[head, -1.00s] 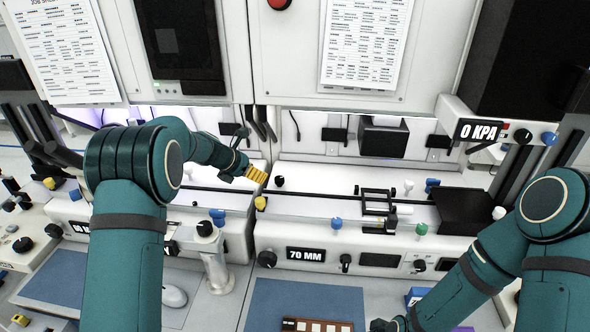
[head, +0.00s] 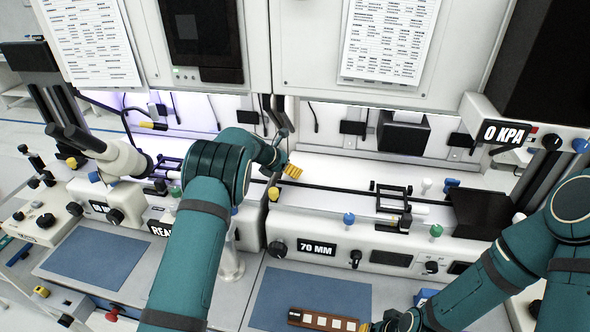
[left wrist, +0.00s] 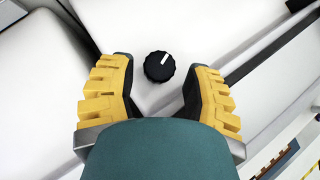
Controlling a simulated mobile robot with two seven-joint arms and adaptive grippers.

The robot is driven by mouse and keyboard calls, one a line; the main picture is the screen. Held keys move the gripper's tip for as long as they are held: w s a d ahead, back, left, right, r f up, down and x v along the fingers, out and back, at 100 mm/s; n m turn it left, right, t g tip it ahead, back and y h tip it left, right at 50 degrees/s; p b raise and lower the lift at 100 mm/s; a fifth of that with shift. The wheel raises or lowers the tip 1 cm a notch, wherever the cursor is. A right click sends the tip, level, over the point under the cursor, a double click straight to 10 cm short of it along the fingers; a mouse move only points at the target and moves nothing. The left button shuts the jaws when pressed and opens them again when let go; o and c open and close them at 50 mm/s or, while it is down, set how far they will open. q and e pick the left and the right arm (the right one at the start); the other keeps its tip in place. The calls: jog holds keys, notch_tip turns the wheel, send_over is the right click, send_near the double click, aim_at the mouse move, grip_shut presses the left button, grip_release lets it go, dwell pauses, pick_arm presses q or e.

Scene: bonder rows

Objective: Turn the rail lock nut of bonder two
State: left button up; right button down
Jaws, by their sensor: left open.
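A round black knob with a white pointer line (left wrist: 159,66) stands on a white surface in the left wrist view; it looks like the rail lock nut, but no label confirms this. My left gripper (left wrist: 160,80), with yellow ribbed fingers, is open, one finger on each side of the knob in the picture. No contact shows. In the head view my left gripper (head: 292,171) is over the rear deck of the bonder marked 70 MM (head: 316,247), and it hides the knob. My right gripper (head: 385,325) is at the bottom edge, mostly cut off, beside a brown strip (head: 322,319).
A yellow knob (head: 273,193) is close by the left gripper. A dark rail (head: 335,190) and a small black frame (head: 393,198) lie to its right. Blue (head: 348,219) and green (head: 436,232) knobs line the front edge. The cabinet (head: 375,85) overhangs behind.

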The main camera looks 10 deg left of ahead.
pick_arm(q)
jog(key=shift+x, duration=1.45)
grip_shut()
